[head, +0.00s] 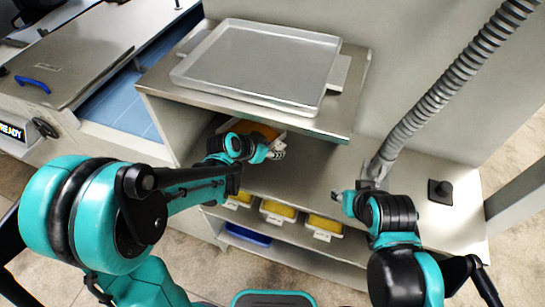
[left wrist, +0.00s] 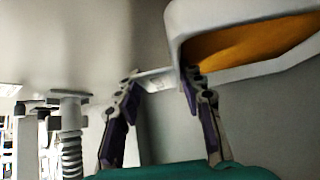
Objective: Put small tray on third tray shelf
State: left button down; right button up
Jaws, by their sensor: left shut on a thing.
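A small white tray with orange-yellow contents (head: 250,129) is inside the shelf unit, just under the top board and at the left. Its white rim and orange inside also show large in the left wrist view (left wrist: 250,45). My left gripper (head: 277,150) is shut on the tray's end tab, which lies between the fingers in the left wrist view (left wrist: 160,80). Below, several similar small trays (head: 278,210) with yellow contents stand in a row on a lower shelf. My right gripper (head: 358,192) is near the unit's right side; its finger opening is unclear.
A large metal tray (head: 262,62) lies on the unit's top board (head: 160,85). A blue tray (head: 248,235) is on the bottom level. A ribbed grey hose (head: 440,100) rises at the right, near my right gripper. The right counter (head: 430,225) is mostly clear.

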aim_at(272, 163)
pick_arm(q)
notch_tip(272, 163, down, 4)
jog(key=shift+w+f+b, duration=0.1)
jog(key=shift+b, duration=0.3)
jog(key=c, duration=1)
grip_release()
jog(key=shift+o, duration=0.2)
jog(key=s+a+r+n+y+p, duration=0.1)
jog(key=s+a+r+n+y, duration=0.2)
jog(key=s+a+r, duration=0.3)
jog(key=s+a+r+n+y+p, duration=0.1)
jog(key=s+a+r+n, duration=0.4)
jog(key=s+a, duration=0.5)
jog(key=shift+s+r+y, duration=0.9)
jog(key=shift+s+r, duration=0.3)
jog(key=shift+s, duration=0.95)
